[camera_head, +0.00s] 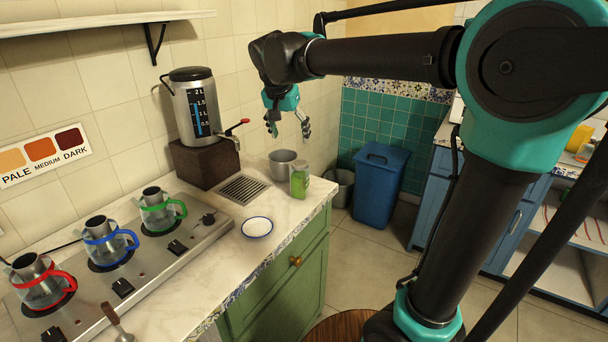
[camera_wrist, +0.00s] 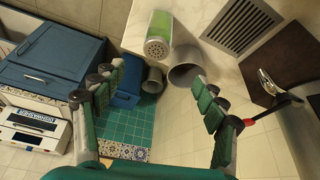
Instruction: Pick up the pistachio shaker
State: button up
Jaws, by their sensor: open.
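The pistachio shaker (camera_head: 299,180), a clear jar with green contents and a metal lid, stands upright near the right end of the marble counter. In the wrist view the shaker (camera_wrist: 158,35) shows from above, its perforated lid towards me, beyond the fingertips. My gripper (camera_head: 289,121) is open and empty, pointing down above the counter's end, higher than the shaker and slightly left of it in the head view. Its two spread fingers also show in the wrist view (camera_wrist: 152,88). No contact with the shaker shows.
A metal pot (camera_head: 281,163) stands close behind the shaker. The samovar (camera_head: 193,107) with its tap is to the left, near a drain grate (camera_head: 243,189). A saucer (camera_head: 257,227) lies in front. A blue bin (camera_head: 379,187) stands on the floor beyond the counter.

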aim_at(300, 171)
jog(key=x, duration=1.1)
jog(key=shift+w+f, duration=0.15)
jog(key=shift+f, duration=0.2)
jog(key=shift+s+d+x, duration=0.1)
jog(key=shift+s+x, duration=0.05)
jog(key=shift+x, duration=1.2)
jog(key=shift+s+d+x, duration=0.15)
jog(key=shift+s+x, duration=0.05)
jog(key=shift+x, duration=1.2)
jog(key=shift+f, duration=0.1)
jog(key=c, duration=1.4)
